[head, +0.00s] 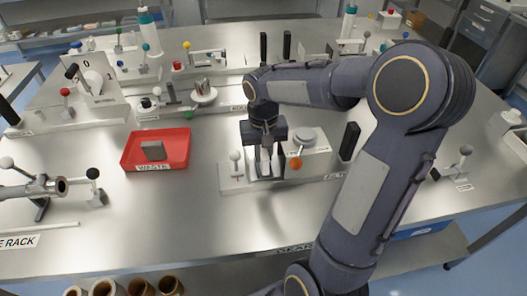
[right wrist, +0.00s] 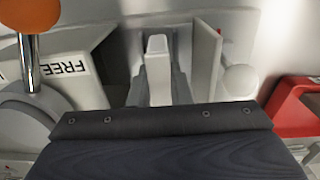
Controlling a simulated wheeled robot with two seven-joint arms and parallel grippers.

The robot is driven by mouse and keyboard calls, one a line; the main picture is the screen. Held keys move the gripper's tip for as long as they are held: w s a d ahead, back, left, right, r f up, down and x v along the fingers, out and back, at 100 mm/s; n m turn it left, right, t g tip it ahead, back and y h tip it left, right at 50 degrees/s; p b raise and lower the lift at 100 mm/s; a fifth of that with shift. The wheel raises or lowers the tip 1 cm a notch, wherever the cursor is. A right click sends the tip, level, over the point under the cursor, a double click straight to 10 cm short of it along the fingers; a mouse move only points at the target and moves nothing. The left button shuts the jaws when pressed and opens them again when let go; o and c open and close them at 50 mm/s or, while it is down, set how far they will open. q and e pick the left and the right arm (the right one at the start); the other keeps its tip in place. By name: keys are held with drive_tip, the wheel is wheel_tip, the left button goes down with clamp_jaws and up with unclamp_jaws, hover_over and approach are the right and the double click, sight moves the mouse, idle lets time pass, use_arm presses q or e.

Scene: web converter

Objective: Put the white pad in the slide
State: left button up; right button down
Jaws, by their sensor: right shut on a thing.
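My right gripper (head: 266,168) points down over the slide fixture (head: 240,181) at the middle of the table. It is shut on a small white pad (right wrist: 158,46), which shows between the grey fingers in the right wrist view. The pad is mostly hidden by the fingers in the head view. In the wrist view a pale upright wall (right wrist: 205,60) of the fixture stands to the right of the pad, and the block marked FREE (right wrist: 75,72) stands to its left. I cannot tell whether the pad touches the fixture. My left gripper is not in view.
An orange knob (head: 296,163) and a white ball knob (head: 235,156) flank the gripper. A red WASTE tray (head: 178,160) with a grey block (head: 154,150) lies to the left. A black upright handle (head: 350,141) stands to the right. The table's front middle is clear.

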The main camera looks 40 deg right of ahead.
sight(263, 151)
drive_tip(key=shift+f, duration=0.15)
drive_tip(key=c, duration=1.3)
unclamp_jaws()
drive_tip(key=shift+c, duration=0.2)
wheel_tip(263, 151, up, 11)
drive_tip(key=s+a+f+n+t+y, duration=0.2)
drive_tip(key=s+a, duration=0.4)
drive_tip(key=s, duration=0.2)
drive_tip(key=s+a+f+n+t+y, duration=0.1)
drive_tip(key=s+a+f+t, duration=0.2)
drive_tip(key=s+a, duration=0.3)
drive_tip(key=shift+s+a+f+n+t+y, duration=0.15)
drive_tip(key=shift+s+f+n+t+y, duration=0.2)
drive_tip(key=shift+s, duration=0.5)
